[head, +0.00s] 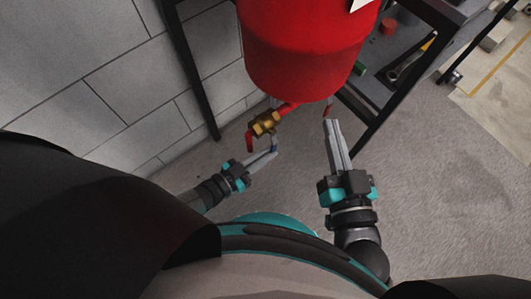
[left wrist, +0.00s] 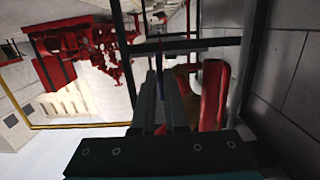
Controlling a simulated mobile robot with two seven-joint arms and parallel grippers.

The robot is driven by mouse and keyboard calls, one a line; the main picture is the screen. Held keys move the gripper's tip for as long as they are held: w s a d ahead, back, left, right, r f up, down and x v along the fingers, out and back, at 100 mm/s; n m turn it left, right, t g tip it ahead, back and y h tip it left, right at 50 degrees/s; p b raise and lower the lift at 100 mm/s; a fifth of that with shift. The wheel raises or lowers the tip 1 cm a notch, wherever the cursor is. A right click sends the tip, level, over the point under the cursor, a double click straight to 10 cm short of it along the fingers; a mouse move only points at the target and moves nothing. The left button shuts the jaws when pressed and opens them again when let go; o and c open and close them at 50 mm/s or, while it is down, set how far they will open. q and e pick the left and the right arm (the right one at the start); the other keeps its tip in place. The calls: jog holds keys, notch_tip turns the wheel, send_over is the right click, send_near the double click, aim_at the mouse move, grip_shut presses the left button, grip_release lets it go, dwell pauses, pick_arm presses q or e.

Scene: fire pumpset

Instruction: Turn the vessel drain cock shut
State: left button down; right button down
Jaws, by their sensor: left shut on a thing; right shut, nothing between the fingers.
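The red vessel (head: 305,45) hangs at the top of the head view. Below it, a brass drain cock (head: 264,122) sits on a short red pipe (head: 288,108), with a red outlet (head: 250,143) pointing down. A blue lever (head: 274,144) hangs from the cock; a blue strip of it also shows between the fingers in the left wrist view (left wrist: 160,58). My left gripper (head: 273,153) is shut on this lever, from below. Its fingers hide part of the lever. My right gripper (head: 331,124) is shut and empty, just below the vessel's right side.
A black frame post (head: 190,70) stands left of the vessel, before a grey block wall (head: 120,80). A dark shelf (head: 385,85) with tools is at the right. A small red piece (head: 328,110) hangs by the right fingertips.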

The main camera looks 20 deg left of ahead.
pick_arm(q)
jog(key=shift+w+r, duration=0.1)
jog(key=c, duration=0.9)
grip_release()
jog(key=shift+c, duration=0.2)
pick_arm(e)
jog(key=shift+f, duration=0.1)
pick_arm(q)
jog(key=p+v, duration=0.2)
jog(key=v, duration=1.3)
pick_arm(e)
jog(key=d+f+g, duration=0.1)
jog(key=g, duration=0.1)
jog(key=w+d+f+g+h, duration=0.1)
jog(key=shift+d+f+n+g, duration=0.15)
jog(key=shift+n+g, duration=0.25)
